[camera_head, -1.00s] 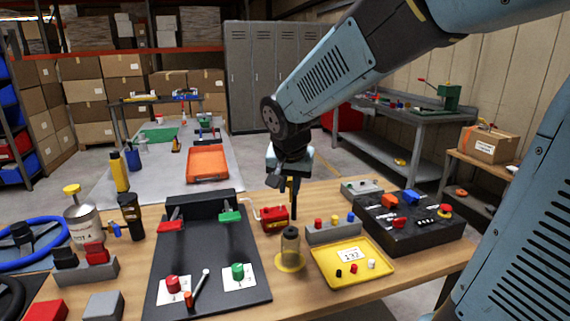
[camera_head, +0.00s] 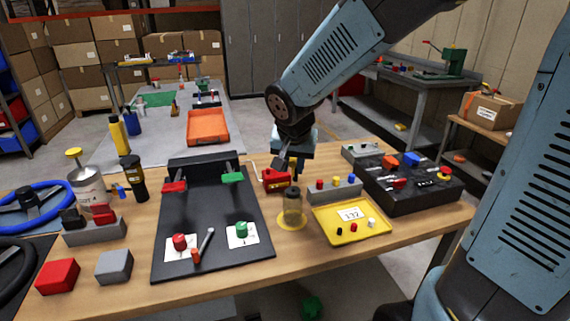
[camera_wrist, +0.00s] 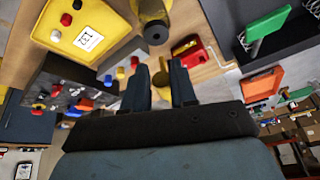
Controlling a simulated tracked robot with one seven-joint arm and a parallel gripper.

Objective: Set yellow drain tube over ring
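A smoky, see-through tube (camera_head: 292,205) stands upright on a flat yellow round base (camera_head: 291,222) at the middle front of the bench. I take it for the drain tube. In the wrist view its dark round end (camera_wrist: 155,33) shows at the top, in front of the yellow base (camera_wrist: 147,10). My gripper (camera_head: 290,165) is behind and above it, apart from it. In the wrist view my gripper's two fingers (camera_wrist: 160,85) stand apart. I cannot make out a separate ring.
A red box with a crank (camera_head: 275,179) is just behind the tube. A yellow tray (camera_head: 352,236) with small pegs lies to its right, and a black board (camera_head: 214,215) with clamps to its left. A grey peg block (camera_head: 335,191) and a black control box (camera_head: 410,190) are further right.

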